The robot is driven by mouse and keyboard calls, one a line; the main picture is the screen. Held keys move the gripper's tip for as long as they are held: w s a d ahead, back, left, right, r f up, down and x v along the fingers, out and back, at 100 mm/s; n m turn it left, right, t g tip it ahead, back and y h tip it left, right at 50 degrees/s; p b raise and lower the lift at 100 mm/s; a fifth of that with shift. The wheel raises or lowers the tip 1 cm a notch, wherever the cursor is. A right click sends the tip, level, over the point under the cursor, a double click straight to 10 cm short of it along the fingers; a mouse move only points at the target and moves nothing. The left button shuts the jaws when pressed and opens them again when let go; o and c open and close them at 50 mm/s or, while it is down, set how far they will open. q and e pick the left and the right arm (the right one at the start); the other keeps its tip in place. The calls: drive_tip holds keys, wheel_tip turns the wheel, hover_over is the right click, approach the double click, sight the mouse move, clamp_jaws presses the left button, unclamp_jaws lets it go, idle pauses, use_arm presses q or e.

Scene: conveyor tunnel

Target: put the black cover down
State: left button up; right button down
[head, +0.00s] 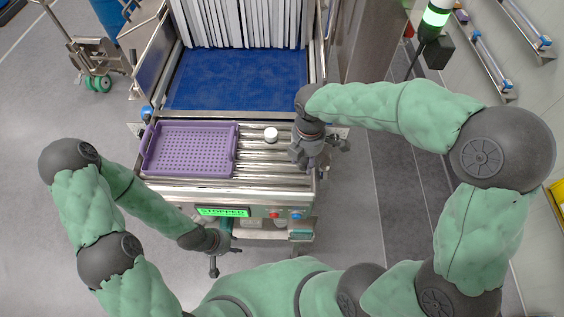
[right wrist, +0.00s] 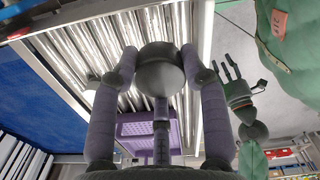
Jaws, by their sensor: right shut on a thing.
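My right gripper (head: 314,165) is over the right end of the metal rollers. In the right wrist view, its fingers (right wrist: 160,62) are shut on the black cover (right wrist: 160,78), a dark round piece between the fingertips. In the head view I cannot make out the cover under the gripper. Whether it touches the rollers is not clear. A small white round container (head: 271,135) stands on the rollers, left of my right gripper. My left gripper (head: 214,265) hangs low in front of the conveyor; its fingers look spread and empty in the right wrist view (right wrist: 232,78).
A purple perforated tray (head: 236,150) lies on the left of the rollers (head: 270,165). Behind is a blue belt (head: 235,80) leading under white strip curtains (head: 240,22). A control panel with a green display (head: 223,212) faces me.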

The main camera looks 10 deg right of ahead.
hover_over(284, 170)
drive_tip(key=f, duration=0.6)
drive_tip(key=shift+s+d, duration=0.2)
drive_tip(key=shift+d, duration=0.05)
drive_tip(key=shift+w+a+f, duration=0.1)
drive_tip(key=shift+f, duration=0.2)
drive_tip(key=shift+w+f+b, duration=0.15)
drive_tip(key=shift+f+b, duration=0.2)
drive_tip(key=shift+f, duration=1.25)
drive_tip(key=shift+a+f, duration=0.1)
drive_tip(key=shift+f, duration=0.05)
drive_tip(key=c, duration=0.6)
unclamp_jaws()
drive_tip(key=shift+c, duration=0.2)
wheel_tip(284, 170, up, 12)
drive_tip(key=p, duration=0.1)
